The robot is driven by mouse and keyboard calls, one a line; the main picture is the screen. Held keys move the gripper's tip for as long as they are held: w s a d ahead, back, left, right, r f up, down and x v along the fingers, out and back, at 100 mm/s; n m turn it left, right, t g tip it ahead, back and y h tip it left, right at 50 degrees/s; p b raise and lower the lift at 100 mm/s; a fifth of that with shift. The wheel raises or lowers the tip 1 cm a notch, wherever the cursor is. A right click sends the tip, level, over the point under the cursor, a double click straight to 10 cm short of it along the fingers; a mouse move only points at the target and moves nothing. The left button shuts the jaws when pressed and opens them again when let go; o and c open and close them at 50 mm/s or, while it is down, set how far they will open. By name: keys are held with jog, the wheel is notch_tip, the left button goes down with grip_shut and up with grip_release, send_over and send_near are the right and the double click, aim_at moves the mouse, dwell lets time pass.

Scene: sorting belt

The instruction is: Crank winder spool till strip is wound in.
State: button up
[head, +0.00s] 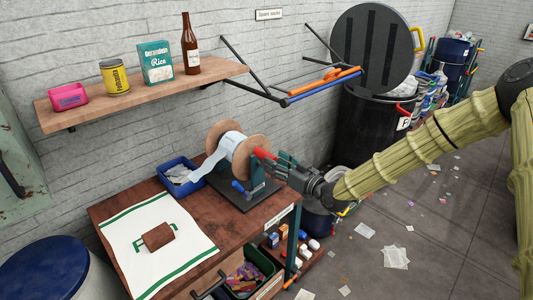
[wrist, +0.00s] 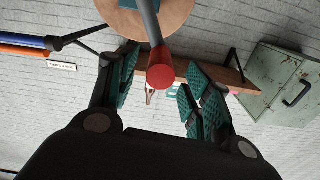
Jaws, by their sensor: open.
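The winder spool (head: 232,143) has two round wooden flanges and stands on a dark base on the brown table. A pale strip (head: 209,166) runs from it down into a blue bin (head: 181,178), where more of it lies loose. The red crank handle (head: 264,154) is at the spool's right side; its round red end (wrist: 160,68) and grey crank arm (wrist: 149,20) show in the wrist view. My gripper (head: 281,160) is open at the handle. In the wrist view its teal-padded fingers stand on either side of the red end, with visible gaps.
A white cloth with green stripes (head: 180,250) and a brown block (head: 157,237) lie at the table's front left. A wall shelf (head: 150,93) holds several goods above. A black bin (head: 372,128) stands behind my arm.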

jog(key=shift+p+x, duration=0.8)
jog(key=shift+x, duration=1.75)
grip_shut()
